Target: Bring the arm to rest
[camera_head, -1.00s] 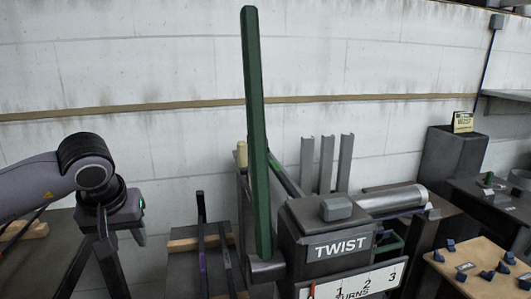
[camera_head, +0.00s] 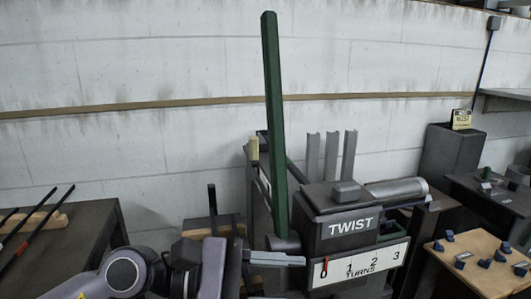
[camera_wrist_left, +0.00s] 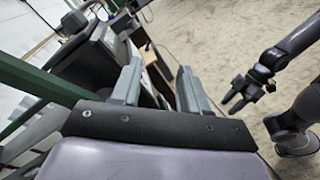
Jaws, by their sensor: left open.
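My left arm enters the head view at the bottom left. Its gripper (camera_head: 275,255) is low in front of the TWIST box (camera_head: 350,227), left of the turns scale (camera_head: 360,265). In the left wrist view its two fingers (camera_wrist_left: 160,82) stand apart with nothing between them. A tall green bar (camera_head: 275,120) rises left of the box; a green bar also crosses the left of the wrist view (camera_wrist_left: 35,80). The red pointer on the scale is at 0. My right gripper (camera_wrist_left: 240,95) shows small at the right of the wrist view, its fingers apparently apart and empty.
A dark bench (camera_head: 90,225) with several rods stands at the left. A wooden board (camera_head: 475,262) with several blue pieces is at the right. Grey upright posts (camera_head: 331,155) stand behind the box. In the wrist view, open floor (camera_wrist_left: 225,35) lies beyond the fingers.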

